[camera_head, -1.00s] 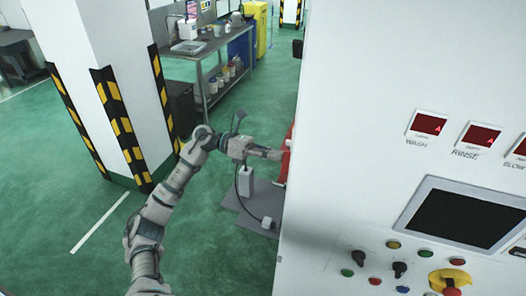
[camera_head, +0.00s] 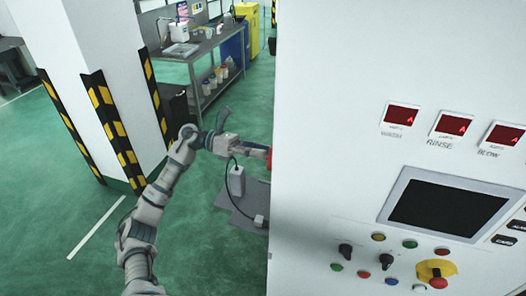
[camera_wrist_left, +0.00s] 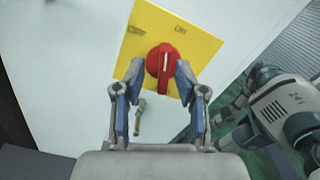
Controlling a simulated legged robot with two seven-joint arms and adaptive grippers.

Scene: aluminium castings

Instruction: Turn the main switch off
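The main switch is a red rotary knob (camera_wrist_left: 160,64) on a yellow plate (camera_wrist_left: 200,42) marked OFF at left and ON at right, in the left wrist view. Its grip ridge stands roughly upright in that picture. My left gripper (camera_wrist_left: 159,66) is open, its two fingers on either side of the knob. The right finger is close against the knob; contact is unclear. The left finger looks a little apart. In the head view my left gripper (camera_head: 258,151) reaches the cabinet's left edge, where a red part (camera_head: 269,157) shows. My right gripper is not in view.
The white cabinet (camera_head: 320,130) fills the right side, with a dark screen (camera_head: 447,208), red displays, buttons and a red emergency stop (camera_head: 438,283). A striped pillar (camera_head: 75,60) stands left, a workbench (camera_head: 200,45) behind. Green floor lies open between.

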